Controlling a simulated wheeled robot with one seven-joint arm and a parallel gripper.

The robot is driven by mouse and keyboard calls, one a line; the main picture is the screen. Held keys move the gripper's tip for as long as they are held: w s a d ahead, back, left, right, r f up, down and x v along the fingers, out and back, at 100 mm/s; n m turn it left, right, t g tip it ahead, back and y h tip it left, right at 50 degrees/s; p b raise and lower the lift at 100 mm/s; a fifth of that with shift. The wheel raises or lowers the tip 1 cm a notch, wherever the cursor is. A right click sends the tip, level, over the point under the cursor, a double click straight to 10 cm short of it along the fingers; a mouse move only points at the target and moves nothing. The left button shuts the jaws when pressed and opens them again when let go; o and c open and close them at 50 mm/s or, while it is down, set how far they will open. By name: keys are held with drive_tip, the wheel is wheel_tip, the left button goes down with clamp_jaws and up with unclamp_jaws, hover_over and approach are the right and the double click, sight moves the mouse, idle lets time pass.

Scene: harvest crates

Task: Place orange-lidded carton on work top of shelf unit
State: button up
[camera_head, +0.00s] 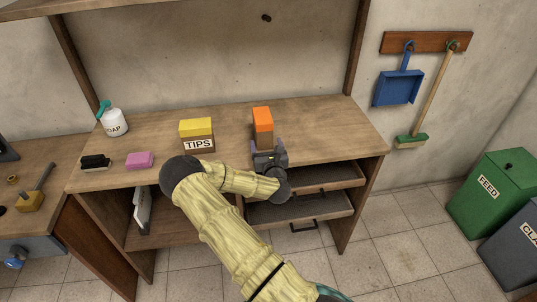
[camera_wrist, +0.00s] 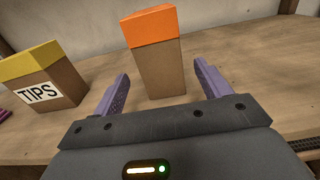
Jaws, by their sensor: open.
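The orange-lidded carton (camera_head: 263,124) stands upright on the wooden work top (camera_head: 330,125) of the shelf unit, right of the middle. In the wrist view the carton (camera_wrist: 158,62) stands just beyond my gripper, with its brown body and orange lid in full sight. My gripper (camera_head: 266,152) is at the near side of the carton. Its two purple fingers (camera_wrist: 157,88) are spread apart, one to each side of the carton's lower body, with gaps between. Nothing is held.
A yellow-lidded TIPS box (camera_head: 197,134) stands left of the carton. A pink block (camera_head: 140,160), a black brush (camera_head: 95,162) and a soap bottle (camera_head: 114,121) are further left. Two drawers (camera_head: 300,210) stand open below the top. The right part of the top is clear.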

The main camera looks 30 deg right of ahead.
drive_tip(key=shift+v, duration=1.8)
